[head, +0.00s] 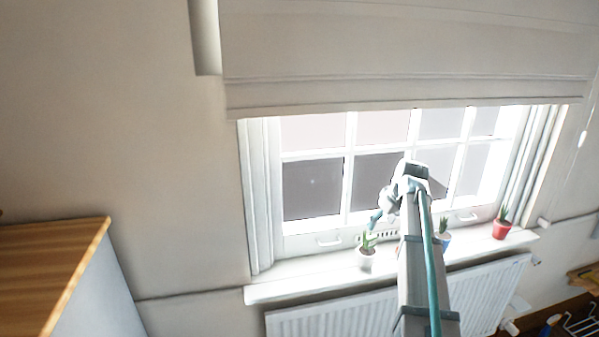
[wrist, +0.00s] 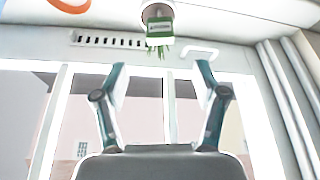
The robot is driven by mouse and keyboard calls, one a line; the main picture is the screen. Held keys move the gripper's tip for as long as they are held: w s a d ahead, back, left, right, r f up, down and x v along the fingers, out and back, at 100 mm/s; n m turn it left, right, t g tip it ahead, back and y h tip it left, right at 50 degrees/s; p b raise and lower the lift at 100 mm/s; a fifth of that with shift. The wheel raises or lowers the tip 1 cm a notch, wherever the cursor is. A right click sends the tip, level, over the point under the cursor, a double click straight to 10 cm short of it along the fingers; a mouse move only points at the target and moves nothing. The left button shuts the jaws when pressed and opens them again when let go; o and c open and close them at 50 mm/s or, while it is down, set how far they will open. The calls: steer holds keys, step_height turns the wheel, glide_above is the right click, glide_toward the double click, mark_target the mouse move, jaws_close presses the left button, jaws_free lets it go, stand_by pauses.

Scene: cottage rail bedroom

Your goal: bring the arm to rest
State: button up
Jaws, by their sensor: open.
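My arm (head: 415,250) reaches up from the bottom of the head view towards the window. My gripper (head: 376,216) is at its far end, in front of the window and just above the left plant pot. In the wrist view my gripper (wrist: 162,78) has its two teal fingers spread apart with nothing between them. A potted plant (wrist: 158,28) appears upside down beyond the fingertips, apart from them.
A white pot (head: 366,258), a blue pot (head: 443,239) partly behind my arm, and a red pot (head: 502,229) stand on the windowsill (head: 300,287). A radiator (head: 340,318) is below. A blind (head: 400,55) hangs above. A wooden-topped cabinet (head: 45,265) stands left.

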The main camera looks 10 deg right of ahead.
steer(key=s+a+f+m+g, duration=0.2)
steer(key=s+a+f, duration=0.35)
steer(key=f, duration=0.75)
steer(key=s+a+f+m+g, duration=0.1)
steer(key=s+a+f, duration=0.2)
steer(key=s+f, duration=0.75)
steer(key=s+a+f+m+g, duration=0.2)
steer(key=s+a+f, duration=0.25)
steer(key=f, duration=1.15)
steer(key=s+a+f+g, duration=0.2)
steer(key=s+f, duration=0.3)
steer(key=s, duration=0.6)
steer(key=s+a+f+n+g+b, duration=0.1)
steer(key=s+a+f, duration=0.4)
steer(key=s, duration=0.6)
steer(key=s+a+f+n+g+h, duration=0.1)
steer(key=s+a+f+g, duration=0.2)
steer(key=s+f, duration=0.3)
steer(key=s+a, duration=0.1)
steer(key=s, duration=0.4)
steer(key=shift+f+b, duration=0.3)
steer(key=shift+f, duration=0.05)
